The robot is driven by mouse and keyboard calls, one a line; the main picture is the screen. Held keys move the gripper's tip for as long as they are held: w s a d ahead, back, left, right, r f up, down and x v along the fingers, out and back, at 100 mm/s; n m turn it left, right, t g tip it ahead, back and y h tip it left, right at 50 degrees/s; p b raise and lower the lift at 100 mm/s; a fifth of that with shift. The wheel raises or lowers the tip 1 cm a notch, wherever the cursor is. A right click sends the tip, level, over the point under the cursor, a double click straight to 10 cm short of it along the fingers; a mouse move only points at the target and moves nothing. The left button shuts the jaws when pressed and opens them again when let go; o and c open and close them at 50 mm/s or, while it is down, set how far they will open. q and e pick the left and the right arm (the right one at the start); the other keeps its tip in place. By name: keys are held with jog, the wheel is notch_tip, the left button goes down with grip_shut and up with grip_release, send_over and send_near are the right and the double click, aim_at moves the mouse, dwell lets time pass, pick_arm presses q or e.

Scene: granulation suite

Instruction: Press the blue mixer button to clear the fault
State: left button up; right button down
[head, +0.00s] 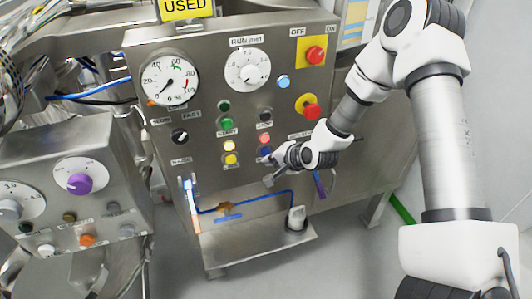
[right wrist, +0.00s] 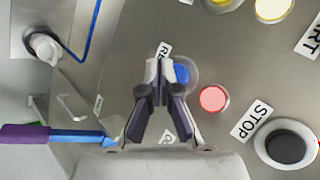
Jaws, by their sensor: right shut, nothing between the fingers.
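The blue button (right wrist: 182,74) sits on the steel mixer panel, right beside the fingertips of my right gripper (right wrist: 160,72) in the right wrist view. The right finger partly covers its left side. In the head view the blue button (head: 265,151) shows just below a pink-red button, at the tips of my right gripper (head: 271,158). The gripper is shut and empty, pointing at the panel. I cannot tell whether it touches the button. A label behind the fingers is partly hidden. My left gripper is out of view.
Close by are a lit red button (right wrist: 213,98), a black STOP button (right wrist: 286,148) and yellow buttons (head: 230,159). A second, light blue button (head: 283,82) sits higher. A steel tray (head: 255,247) juts out below.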

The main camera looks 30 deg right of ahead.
jog(key=shift+w+d, duration=0.1)
jog(key=shift+w, duration=0.3)
jog(key=shift+w+d+b, duration=0.1)
jog(key=shift+w+b, duration=0.3)
jog(key=shift+b, duration=0.1)
dwell(0.4)
jog(key=shift+s+a, duration=0.2)
jog(key=shift+s, duration=0.65)
jog(key=s, duration=0.2)
jog(key=s+a+p, duration=0.1)
jog(key=s, duration=0.1)
jog(key=shift+s+a, duration=0.1)
jog(key=shift+s, duration=0.3)
dwell(0.7)
